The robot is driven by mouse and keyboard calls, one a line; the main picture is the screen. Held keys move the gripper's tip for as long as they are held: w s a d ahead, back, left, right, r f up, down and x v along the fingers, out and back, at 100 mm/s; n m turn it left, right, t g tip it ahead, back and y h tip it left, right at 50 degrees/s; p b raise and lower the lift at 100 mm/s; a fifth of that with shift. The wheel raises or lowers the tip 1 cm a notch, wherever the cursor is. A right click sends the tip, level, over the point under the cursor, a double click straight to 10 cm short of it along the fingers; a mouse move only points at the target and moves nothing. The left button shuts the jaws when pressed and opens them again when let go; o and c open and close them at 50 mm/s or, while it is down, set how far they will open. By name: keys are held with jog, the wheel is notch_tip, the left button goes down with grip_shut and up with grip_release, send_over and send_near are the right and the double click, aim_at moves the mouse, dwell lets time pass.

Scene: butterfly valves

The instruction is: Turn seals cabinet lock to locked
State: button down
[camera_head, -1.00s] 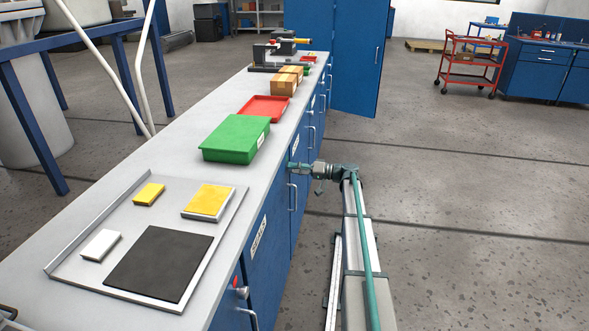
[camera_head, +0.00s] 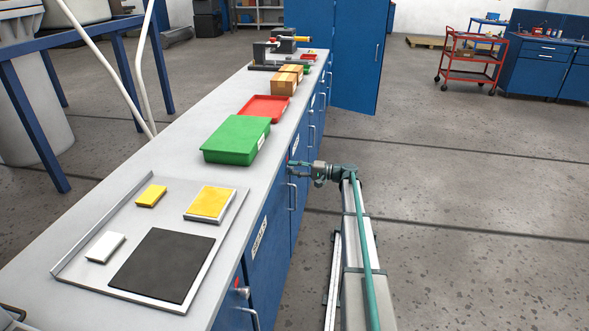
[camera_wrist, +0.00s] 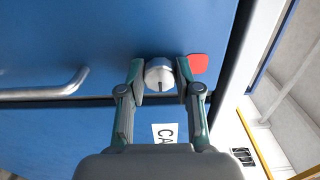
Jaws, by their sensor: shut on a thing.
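In the wrist view a round metal lock knob (camera_wrist: 159,70) stands out from a blue cabinet door. A short dark line on its face points down in the picture. My gripper (camera_wrist: 161,76) has one finger on each side of the knob, shut on it. A red tag (camera_wrist: 198,63) on the door is right of the knob, partly behind the right finger. In the head view my gripper (camera_head: 294,166) is at the upper front of the cabinets, past the SEALS label (camera_head: 259,238); the knob it holds is hidden there.
A bar handle (camera_wrist: 45,88) is left of the knob. A white label starting "CA" (camera_wrist: 165,132) is partly hidden by my gripper. The worktop holds a green bin (camera_head: 236,139), a red tray (camera_head: 265,108) and a metal tray (camera_head: 75,270). Floor right of my arm is clear.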

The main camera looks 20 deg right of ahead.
dwell(0.3)
jog(key=c, duration=0.8)
grip_release()
jog(key=v, duration=1.2)
